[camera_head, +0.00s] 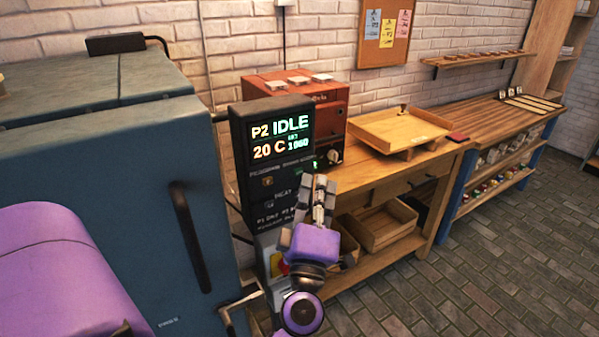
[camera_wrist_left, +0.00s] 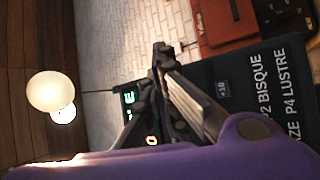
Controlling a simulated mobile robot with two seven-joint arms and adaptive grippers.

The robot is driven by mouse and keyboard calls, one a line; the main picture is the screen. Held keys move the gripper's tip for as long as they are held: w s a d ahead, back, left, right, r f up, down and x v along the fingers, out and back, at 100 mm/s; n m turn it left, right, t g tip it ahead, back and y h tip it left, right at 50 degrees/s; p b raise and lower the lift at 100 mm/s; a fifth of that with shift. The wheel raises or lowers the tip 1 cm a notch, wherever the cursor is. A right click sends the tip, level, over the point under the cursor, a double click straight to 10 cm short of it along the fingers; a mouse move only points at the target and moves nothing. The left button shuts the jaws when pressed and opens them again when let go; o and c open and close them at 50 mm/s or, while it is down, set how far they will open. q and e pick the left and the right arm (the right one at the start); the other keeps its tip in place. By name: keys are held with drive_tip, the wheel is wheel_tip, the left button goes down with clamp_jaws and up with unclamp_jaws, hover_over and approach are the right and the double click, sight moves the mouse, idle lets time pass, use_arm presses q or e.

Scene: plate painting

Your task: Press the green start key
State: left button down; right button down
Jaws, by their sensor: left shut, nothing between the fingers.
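The dark kiln controller (camera_head: 240,145) has a lit display (camera_head: 280,140) reading "P2 IDLE" and "20 C". Small keys and white lettering sit below the display. My left gripper (camera_head: 319,182) is shut and empty, in front of the controller's lower right side in the head view. It covers part of the key area, and I cannot clearly make out the green start key. In the left wrist view, the shut fingertips (camera_wrist_left: 160,50) are over the controller (camera_wrist_left: 255,75), with a "+10" key (camera_wrist_left: 222,89) beside them and the display partly hidden. My right gripper is not in view.
The large blue-grey kiln (camera_head: 125,190) with a black handle stands left of the controller. An orange box (camera_head: 335,100) and a wooden tray (camera_head: 395,128) rest on the workbench to the right. A wooden crate (camera_head: 375,228) is on its lower shelf. Paved floor is free at right.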

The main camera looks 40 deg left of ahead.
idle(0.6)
use_arm(q)
drive_tip(key=shift+a, duration=0.1)
drive_tip(key=shift+w+a, duration=0.15)
drive_tip(key=shift+a, duration=0.2)
drive_tip(key=shift+w+a+p, duration=0.15)
drive_tip(key=shift+a+p, duration=0.2)
idle(0.5)
drive_tip(key=shift+d, duration=0.15)
drive_tip(key=shift+s+d, duration=0.35)
drive_tip(key=shift+d, duration=0.25)
